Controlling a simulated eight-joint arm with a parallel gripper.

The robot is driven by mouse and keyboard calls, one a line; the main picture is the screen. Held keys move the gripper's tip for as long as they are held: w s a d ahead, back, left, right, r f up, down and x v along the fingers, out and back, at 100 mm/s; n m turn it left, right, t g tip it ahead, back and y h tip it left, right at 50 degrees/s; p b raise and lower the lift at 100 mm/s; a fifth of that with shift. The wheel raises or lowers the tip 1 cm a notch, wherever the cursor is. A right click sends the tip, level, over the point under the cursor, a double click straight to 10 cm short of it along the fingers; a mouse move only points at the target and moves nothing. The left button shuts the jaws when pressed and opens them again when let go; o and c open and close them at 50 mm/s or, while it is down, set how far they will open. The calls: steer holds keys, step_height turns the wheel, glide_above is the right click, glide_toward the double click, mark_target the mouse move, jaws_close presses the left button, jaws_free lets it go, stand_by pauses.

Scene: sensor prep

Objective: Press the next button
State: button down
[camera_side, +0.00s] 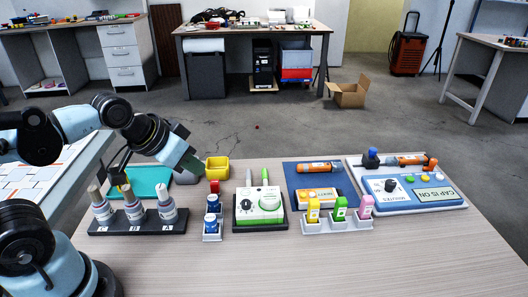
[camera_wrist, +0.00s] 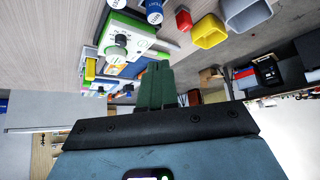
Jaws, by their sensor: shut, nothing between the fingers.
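A white and blue panel (camera_side: 390,205) lies at the right of the table in the side view. It carries a black knob (camera_side: 390,185) marked minutes and a display (camera_side: 436,195) reading "CAP IS ON". My gripper (camera_side: 194,166) is far to the left of the panel, above the table's back left part. In the wrist view its dark green fingers (camera_wrist: 158,84) are together and hold nothing. The panel's buttons cannot be made out in the wrist view.
A green and white device (camera_side: 260,206) stands mid-table. A rack of bottles (camera_side: 133,213), blue vials (camera_side: 212,222), a yellow bin (camera_side: 217,168) and a rack of coloured pieces (camera_side: 340,208) surround it. An orange pen (camera_side: 318,167) lies on a blue mat. The table's front is clear.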

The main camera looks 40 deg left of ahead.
stand_by(0.7)
steer(key=m+t+h, duration=0.1)
steer(key=m+t, duration=0.1)
steer(key=m, duration=0.9)
glide_above(301, 199)
steer(key=shift+f, duration=0.1)
steer(key=shift+f, duration=0.15)
steer(key=shift+f, duration=4.25)
steer(key=shift+f, duration=0.15)
steer(key=shift+f, duration=0.3)
